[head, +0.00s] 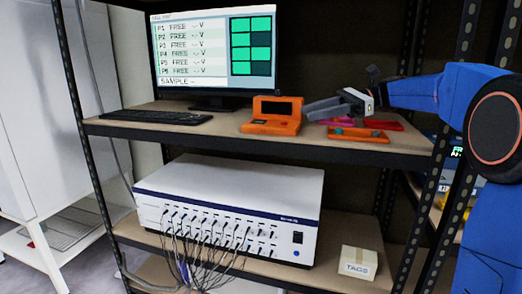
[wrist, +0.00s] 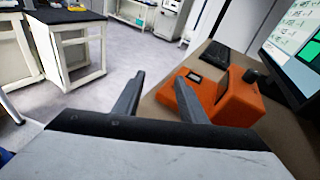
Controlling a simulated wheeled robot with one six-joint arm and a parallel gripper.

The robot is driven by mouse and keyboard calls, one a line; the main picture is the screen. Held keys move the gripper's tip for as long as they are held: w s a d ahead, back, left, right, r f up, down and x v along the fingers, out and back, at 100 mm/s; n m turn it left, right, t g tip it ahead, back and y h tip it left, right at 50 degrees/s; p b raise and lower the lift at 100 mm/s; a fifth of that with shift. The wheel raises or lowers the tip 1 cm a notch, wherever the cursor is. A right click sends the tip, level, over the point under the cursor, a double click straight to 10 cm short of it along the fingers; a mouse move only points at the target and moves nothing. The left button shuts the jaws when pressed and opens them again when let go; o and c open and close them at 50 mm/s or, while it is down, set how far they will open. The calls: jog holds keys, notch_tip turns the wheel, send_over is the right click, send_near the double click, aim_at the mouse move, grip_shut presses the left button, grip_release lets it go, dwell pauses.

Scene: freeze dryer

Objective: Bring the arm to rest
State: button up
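My blue arm (head: 425,95) reaches in from the right in the head view, level with the upper shelf. My gripper (head: 315,108) points left, above an orange tray (head: 358,134) and just right of an orange device (head: 272,116). In the wrist view my gripper (wrist: 160,77) has its two dark fingers apart with nothing between them. The orange device (wrist: 228,98) stands beyond the right finger there, which overlaps it in the picture; I cannot tell any contact.
The shelf (head: 220,124) also holds a keyboard (head: 156,117) and a monitor (head: 214,50). A white multi-channel instrument (head: 230,205) with cables and a TAGS box (head: 359,262) are below. Rack posts (head: 450,150) stand close to my arm. Open floor (wrist: 150,50) lies beyond the shelf.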

jog(key=s+d+f+n+t+h, duration=0.1)
jog(key=s+f+n+t+h, duration=0.4)
jog(key=s+f, duration=1.3)
jog(key=s+d+f+n+t+h, duration=0.1)
jog(key=s+d+f+n+h, duration=0.4)
jog(key=s+d+f, duration=0.1)
jog(key=s+d+f+n+t+h, duration=0.1)
jog(key=s+d+f+n+h, duration=0.3)
jog(key=s+f, duration=0.4)
jog(key=s+d+h, duration=0.1)
jog(key=s+d, duration=0.1)
jog(key=s, duration=0.1)
jog(key=shift+d+f+n, duration=0.2)
jog(key=shift+d+n, duration=0.05)
jog(key=shift+n, duration=0.15)
jog(key=shift+s, duration=0.1)
